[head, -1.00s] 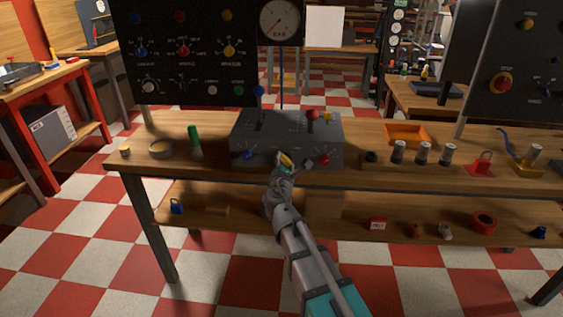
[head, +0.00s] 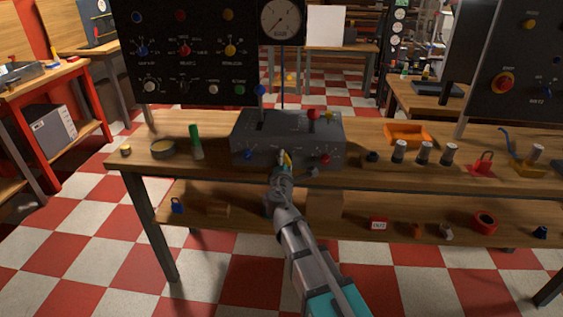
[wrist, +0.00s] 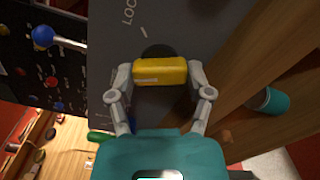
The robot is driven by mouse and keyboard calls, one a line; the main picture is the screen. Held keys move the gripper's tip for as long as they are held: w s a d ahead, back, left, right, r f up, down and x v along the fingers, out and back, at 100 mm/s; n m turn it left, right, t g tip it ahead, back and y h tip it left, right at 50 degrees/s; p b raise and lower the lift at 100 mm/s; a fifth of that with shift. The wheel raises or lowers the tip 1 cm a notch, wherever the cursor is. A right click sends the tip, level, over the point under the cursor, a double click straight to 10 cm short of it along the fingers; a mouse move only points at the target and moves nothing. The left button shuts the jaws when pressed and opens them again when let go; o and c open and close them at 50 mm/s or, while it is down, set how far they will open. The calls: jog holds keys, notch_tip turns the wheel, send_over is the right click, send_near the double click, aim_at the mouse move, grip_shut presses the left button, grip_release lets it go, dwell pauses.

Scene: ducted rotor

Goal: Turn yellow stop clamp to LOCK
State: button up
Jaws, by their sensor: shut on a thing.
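The yellow stop clamp (wrist: 160,72) is a small yellow block on the face of the grey control box (head: 300,127). In the wrist view, my gripper (wrist: 160,78) has one finger on each end of it and is shut on it. Part of the word LOCK shows on the grey face (wrist: 100,20) above and left of the clamp, with a short white mark below it. In the head view, my gripper (head: 284,160) is at the front of the box and hides most of the clamp. The clamp's exact setting cannot be told.
A blue knob (head: 248,154) and a red knob (head: 325,158) flank the clamp on the box front. A blue-topped lever (head: 260,90) and a red-topped lever (head: 313,114) rise from the box. A green cylinder (head: 195,140) stands to the left.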

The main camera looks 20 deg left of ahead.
jog(key=m, duration=0.7)
jog(key=shift+s+d+m, duration=0.15)
jog(key=shift+d+m, duration=0.05)
jog(key=shift+m, duration=0.1)
jog(key=m, duration=0.3)
jog(key=shift+m, duration=1.8)
jog(key=o, duration=1.1)
jog(key=shift+o, duration=0.2)
jog(key=shift+a, duration=0.1)
